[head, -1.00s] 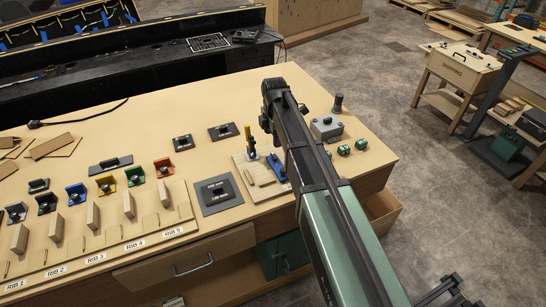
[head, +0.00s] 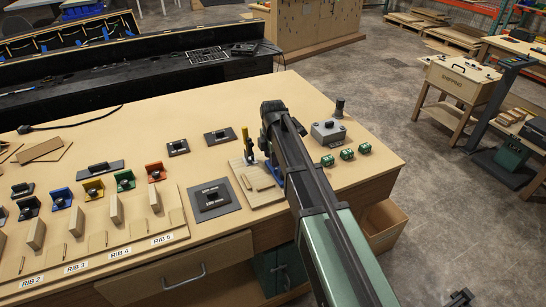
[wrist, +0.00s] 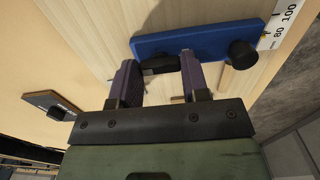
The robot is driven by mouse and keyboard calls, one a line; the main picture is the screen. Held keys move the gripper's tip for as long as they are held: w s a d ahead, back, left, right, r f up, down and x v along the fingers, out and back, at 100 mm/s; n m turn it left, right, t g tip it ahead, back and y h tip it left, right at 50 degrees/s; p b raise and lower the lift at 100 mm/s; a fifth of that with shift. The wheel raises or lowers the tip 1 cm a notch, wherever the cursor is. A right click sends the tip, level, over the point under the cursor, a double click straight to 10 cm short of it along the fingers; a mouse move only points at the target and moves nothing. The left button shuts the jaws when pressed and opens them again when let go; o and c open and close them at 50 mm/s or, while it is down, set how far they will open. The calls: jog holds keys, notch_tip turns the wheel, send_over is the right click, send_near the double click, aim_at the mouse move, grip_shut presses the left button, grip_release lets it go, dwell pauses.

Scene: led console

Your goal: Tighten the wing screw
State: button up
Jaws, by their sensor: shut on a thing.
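In the wrist view, a blue bar (wrist: 205,38) lies across a pale wooden board (wrist: 115,18), with a round black knob (wrist: 242,54) at its right end. A small black wing screw (wrist: 160,67) sits at the bar's left part. My gripper (wrist: 159,61) has its two purple-grey fingers on either side of the screw and is shut on it. The screw's lower part and threads are hidden. In the head view, my arm covers most of the blue bar and the screw on the wooden board (head: 262,197).
Several green blocks (head: 346,154) and a grey box (head: 328,132) are to the right. A printed scale (wrist: 283,22) lies beside the knob.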

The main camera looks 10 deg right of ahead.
jog(key=shift+m, duration=0.4)
jog(key=m, duration=0.5)
jog(key=shift+m, duration=0.3)
jog(key=m, duration=0.6)
jog(key=shift+w, duration=0.1)
jog(key=m, duration=0.6)
jog(key=shift+m, duration=0.3)
jog(key=m, duration=0.6)
jog(key=shift+m, duration=0.3)
jog(key=o, duration=0.9)
jog(key=shift+o, duration=0.2)
